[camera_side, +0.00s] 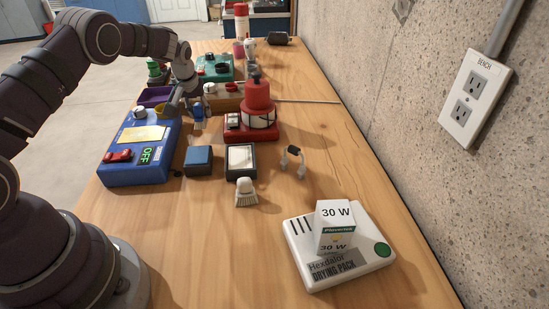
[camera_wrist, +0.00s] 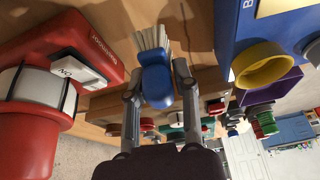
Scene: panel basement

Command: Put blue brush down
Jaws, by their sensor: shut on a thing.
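The blue brush (camera_wrist: 156,84) is between the two fingers of my gripper (camera_wrist: 158,92) in the wrist view, with its pale bristles pointing to the top of the picture, toward the wood. My gripper is shut on its blue handle. In the side view the blue brush (camera_side: 198,112) shows small beneath my gripper (camera_side: 186,100), between the blue panel box and the red device. Its bristles are hard to make out there. I cannot tell whether they touch the wooden bench (camera_side: 285,205).
The blue panel box (camera_side: 140,172) stands left of the brush and the red device (camera_side: 258,112) right. A blue block (camera_side: 198,160), a white-topped block (camera_side: 241,160) and a white brush (camera_side: 246,193) lie nearer. A drying pack (camera_side: 300,240) carries a carton (camera_side: 335,228).

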